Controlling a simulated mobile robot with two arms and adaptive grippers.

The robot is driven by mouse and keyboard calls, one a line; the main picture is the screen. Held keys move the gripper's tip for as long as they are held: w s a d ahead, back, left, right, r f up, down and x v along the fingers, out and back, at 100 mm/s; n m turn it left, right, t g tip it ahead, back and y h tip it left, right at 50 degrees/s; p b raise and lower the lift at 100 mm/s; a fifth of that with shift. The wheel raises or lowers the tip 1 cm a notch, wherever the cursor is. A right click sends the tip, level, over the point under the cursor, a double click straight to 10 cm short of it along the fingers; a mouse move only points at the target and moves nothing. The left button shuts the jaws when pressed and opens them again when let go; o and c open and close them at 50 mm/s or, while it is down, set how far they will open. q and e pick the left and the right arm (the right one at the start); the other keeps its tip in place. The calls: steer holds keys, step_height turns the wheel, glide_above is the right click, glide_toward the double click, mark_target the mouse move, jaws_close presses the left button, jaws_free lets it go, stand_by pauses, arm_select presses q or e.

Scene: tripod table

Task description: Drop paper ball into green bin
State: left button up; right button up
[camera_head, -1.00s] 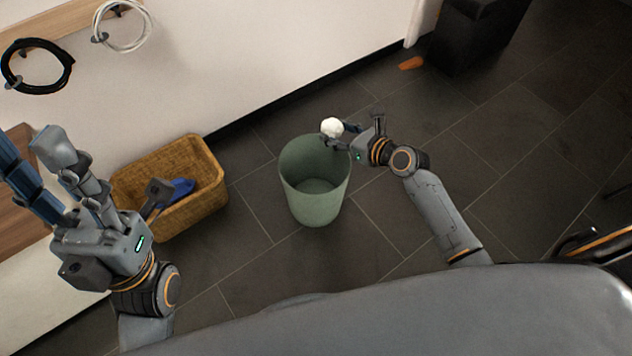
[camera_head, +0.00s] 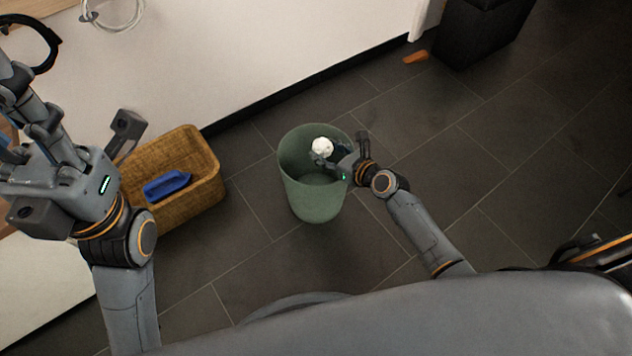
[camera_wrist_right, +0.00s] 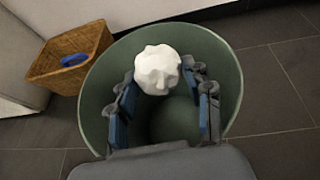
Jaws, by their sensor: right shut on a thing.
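The white crumpled paper ball (camera_head: 322,147) is held between the fingers of my right gripper (camera_head: 332,154). In the right wrist view the ball (camera_wrist_right: 157,69) sits between the blue-padded fingertips (camera_wrist_right: 163,82), with the bin's inside behind it. The green bin (camera_head: 316,204) stands upright on the floor, and its opening lies beneath the ball. In the wrist view the bin's rim (camera_wrist_right: 226,60) surrounds the ball and fingers. My left gripper (camera_head: 70,110) is raised at the left, its fingers spread apart and empty.
A wicker basket (camera_head: 205,190) with a blue object (camera_head: 167,185) in it stands left of the bin by the white wall. An orange piece (camera_head: 416,57) lies near a black box (camera_head: 480,35) at the back. The tiled floor right of the bin is clear.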

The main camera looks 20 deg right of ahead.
steer(key=shift+f, duration=0.15)
steer(key=o, duration=0.8)
steer(key=shift+o, duration=0.2)
steer(key=v, duration=1.2)
